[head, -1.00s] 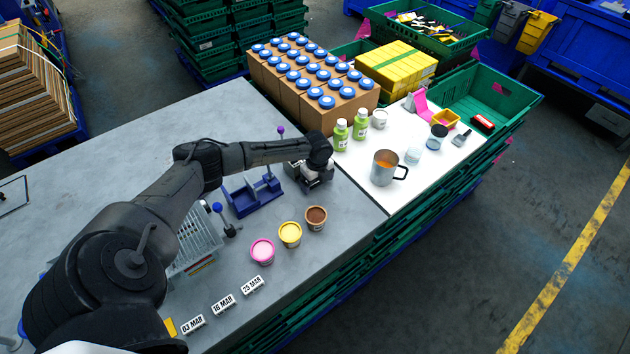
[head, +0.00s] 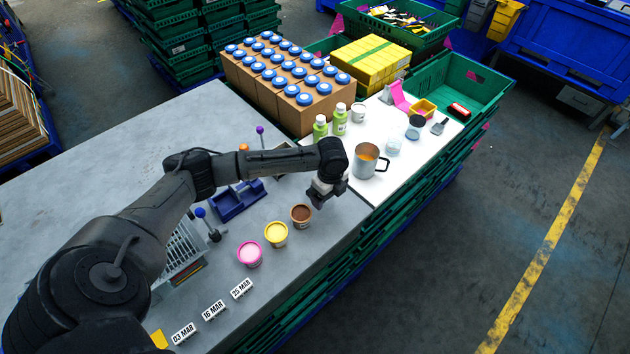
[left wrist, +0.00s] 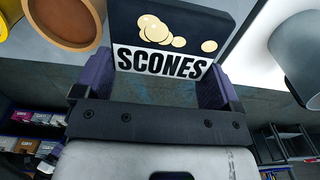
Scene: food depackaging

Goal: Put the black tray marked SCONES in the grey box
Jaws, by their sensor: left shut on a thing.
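The black tray (left wrist: 200,20) marked SCONES shows in the left wrist view, with a white label and pale round shapes on its dark face. It sits between the fingers of my left gripper (left wrist: 158,95), which is shut on it. In the head view my left gripper (head: 325,196) is over the grey table, just right of the brown tub and left of the metal mug. The tray is too small and dark there to make out clearly. I cannot tell for sure which thing is the grey box. My right gripper is out of view.
Brown (head: 301,215), yellow (head: 276,234) and pink (head: 250,253) tubs stand near the gripper. A metal mug (head: 366,163) and green bottles stand on the white surface. The table's front edge is close by.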

